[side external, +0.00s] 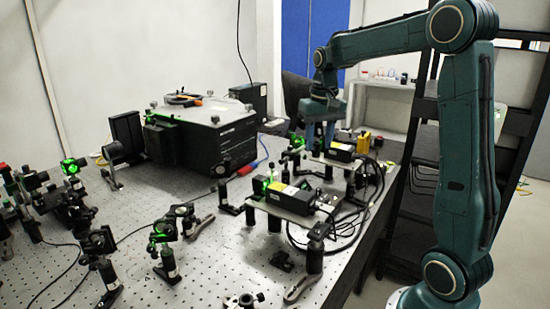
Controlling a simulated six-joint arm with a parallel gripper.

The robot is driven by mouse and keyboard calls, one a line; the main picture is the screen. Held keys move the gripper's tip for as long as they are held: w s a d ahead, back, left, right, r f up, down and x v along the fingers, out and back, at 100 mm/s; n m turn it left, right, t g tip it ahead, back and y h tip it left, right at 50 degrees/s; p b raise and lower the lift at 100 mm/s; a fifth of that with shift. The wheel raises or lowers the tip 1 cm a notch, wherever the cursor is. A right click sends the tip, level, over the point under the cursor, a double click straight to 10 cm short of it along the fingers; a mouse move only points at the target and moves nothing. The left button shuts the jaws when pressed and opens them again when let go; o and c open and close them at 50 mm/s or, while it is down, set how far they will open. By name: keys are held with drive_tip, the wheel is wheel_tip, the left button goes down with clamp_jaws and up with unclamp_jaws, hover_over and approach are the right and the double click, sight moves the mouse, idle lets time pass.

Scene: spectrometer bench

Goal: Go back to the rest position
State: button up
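My gripper (320,132) hangs at the end of my teal arm, pointing down over the back right part of the optical bench (205,262). It is just behind the optics near the far raised plate. The fingers are small and partly hidden behind the mounts, so I cannot tell whether they are open or shut. No held object is visible. My arm reaches up from its base at the lower right, and its upper links are clear of the bench.
A black spectrometer box (195,138) stands at the back left. Two raised plates carry black modules (292,196) with cables at the right. Several posts and mounts with green-lit optics (70,167) fill the left. A black shelf rack (425,190) stands behind my arm.

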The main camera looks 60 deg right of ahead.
drive_tip(key=s+a+r+n+t, duration=0.1)
drive_tip(key=s+a+r+n, duration=0.1)
drive_tip(key=s+a, duration=0.35)
drive_tip(key=s+a+r+n+t, duration=0.1)
drive_tip(key=s+a+n, duration=0.1)
drive_tip(key=a, duration=0.6)
drive_tip(key=s+a+f+n+t, duration=0.3)
drive_tip(key=s+a, duration=0.4)
drive_tip(key=s, duration=0.3)
drive_tip(key=shift+n, duration=0.3)
